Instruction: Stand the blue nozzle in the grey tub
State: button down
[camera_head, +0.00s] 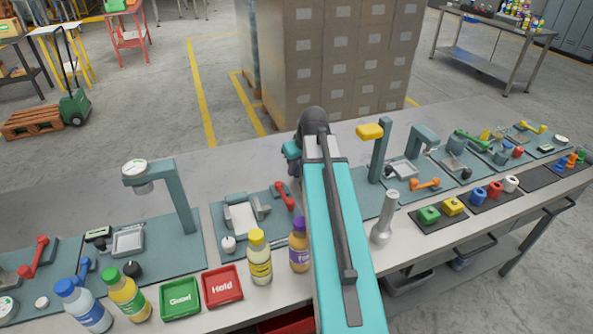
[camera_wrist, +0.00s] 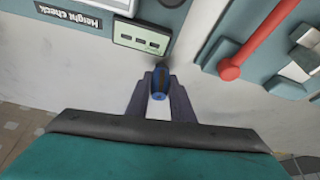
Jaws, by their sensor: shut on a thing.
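My gripper (camera_wrist: 160,92) is shut on the blue nozzle (camera_wrist: 160,80), a small dark blue piece whose near end shows between the two fingers in the wrist view. The far end of the nozzle is hard to make out. It is held over the pale bench top, close to a green-and-white panel. In the head view my arm hides the gripper's fingers and the nozzle. I cannot tell for sure which container is the grey tub; a shallow grey square tray (camera_head: 128,240) sits on the left mat.
Bottles and the green Good (camera_head: 181,300) and red Hold (camera_head: 223,286) trays line the bench's front edge. A red handle (camera_wrist: 262,45) lies to the right in the wrist view. A gauge stand (camera_head: 180,195) rises left. Coloured blocks and fixtures fill the right bench.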

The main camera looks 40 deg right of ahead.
jog(key=shift+r+b, duration=0.55)
jog(key=shift+r, duration=4.05)
